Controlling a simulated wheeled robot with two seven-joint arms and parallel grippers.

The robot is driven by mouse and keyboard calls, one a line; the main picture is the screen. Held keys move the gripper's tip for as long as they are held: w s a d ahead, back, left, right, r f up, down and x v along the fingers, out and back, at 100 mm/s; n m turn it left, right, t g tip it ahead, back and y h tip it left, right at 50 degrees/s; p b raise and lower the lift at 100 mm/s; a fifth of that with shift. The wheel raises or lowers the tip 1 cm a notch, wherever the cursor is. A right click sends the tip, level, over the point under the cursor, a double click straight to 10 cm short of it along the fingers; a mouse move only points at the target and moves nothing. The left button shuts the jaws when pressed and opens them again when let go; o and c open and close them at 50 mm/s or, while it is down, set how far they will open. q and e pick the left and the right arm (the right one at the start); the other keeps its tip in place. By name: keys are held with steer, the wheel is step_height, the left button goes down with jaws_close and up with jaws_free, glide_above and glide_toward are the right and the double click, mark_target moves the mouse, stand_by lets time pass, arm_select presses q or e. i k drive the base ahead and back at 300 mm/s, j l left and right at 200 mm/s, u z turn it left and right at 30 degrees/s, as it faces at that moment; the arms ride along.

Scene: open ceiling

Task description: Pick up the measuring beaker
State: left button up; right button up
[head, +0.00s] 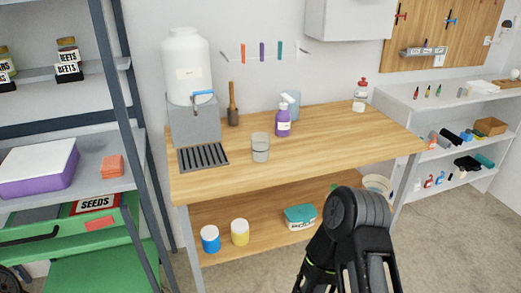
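The measuring beaker (260,148) is a clear, greyish cup. It stands upright on the wooden workbench (340,135), near the front edge, and nothing touches it. My black arm comes up from the bottom of the head view, to the right of and below the beaker, in front of the bench. No gripper fingers show on that arm. My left gripper is not in view.
A white water jug (187,65) on a grey stand with a drip grate (203,156) is left of the beaker. A purple spray bottle (283,119) stands just behind right. The bench top in front and right is clear. Metal shelves (118,90) rise at left.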

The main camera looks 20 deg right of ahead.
mark_target(260, 148)
steer(key=i+j, duration=0.75)
steer(key=z, duration=2.45)
